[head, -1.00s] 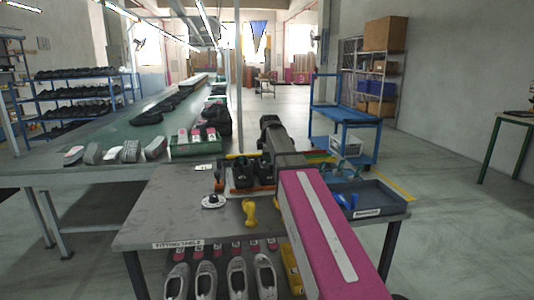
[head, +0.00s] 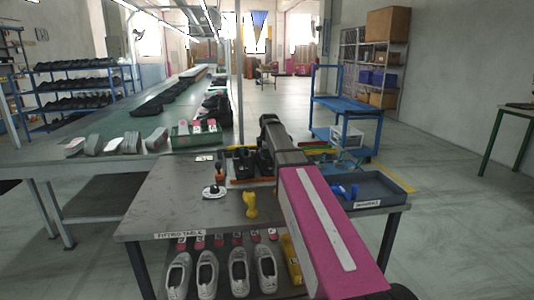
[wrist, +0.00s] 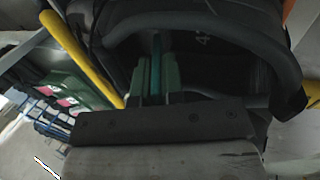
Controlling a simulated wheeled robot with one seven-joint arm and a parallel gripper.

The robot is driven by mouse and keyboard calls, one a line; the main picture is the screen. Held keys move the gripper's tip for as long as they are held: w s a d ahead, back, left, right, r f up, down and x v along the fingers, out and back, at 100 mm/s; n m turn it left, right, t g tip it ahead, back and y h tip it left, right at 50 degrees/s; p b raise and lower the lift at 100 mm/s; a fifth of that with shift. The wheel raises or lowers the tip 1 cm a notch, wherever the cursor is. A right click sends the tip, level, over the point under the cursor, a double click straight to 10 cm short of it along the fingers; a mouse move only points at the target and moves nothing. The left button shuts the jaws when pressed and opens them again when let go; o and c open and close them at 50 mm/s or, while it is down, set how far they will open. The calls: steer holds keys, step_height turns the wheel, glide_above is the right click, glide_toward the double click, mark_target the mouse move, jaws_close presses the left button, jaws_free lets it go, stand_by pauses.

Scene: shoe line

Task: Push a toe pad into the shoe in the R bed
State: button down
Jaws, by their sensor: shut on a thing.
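Two black shoes stand side by side in an orange-edged bed on the grey fitting table; the left shoe (head: 242,164) and the right shoe (head: 264,163) show in the head view. My arm reaches over the right one. In the wrist view, a black shoe collar (wrist: 270,42) arches around my gripper (wrist: 156,62). Its greenish fingers point down into the shoe opening, shut on a thin teal piece, seemingly the toe pad (wrist: 156,50). A pale "42" mark shows inside. The pad's far end and the shoe's toe are hidden in shadow.
A yellow tool (head: 250,204) and a white dish (head: 213,192) stand left of my arm. A grey tray (head: 378,195) with blue pieces lies at right. A green crate (head: 181,139) is behind. A yellow bar (wrist: 78,52) runs beside the shoe. The table's front left is clear.

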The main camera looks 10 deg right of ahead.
steer(key=shift+w+f, duration=0.15)
steer(key=shift+w, duration=1.4)
steer(key=c, duration=1.2)
jaws_free()
steer(key=shift+o, duration=0.2)
steer(key=shift+s+r, duration=0.25)
steer(key=shift+s, duration=0.4)
steer(key=shift+s+r, duration=0.2)
steer(key=shift+s, duration=0.4)
steer(key=shift+r, duration=0.15)
steer(key=shift+r, duration=1.35)
steer(key=shift+r, duration=0.1)
step_height(320, 180, up, 7)
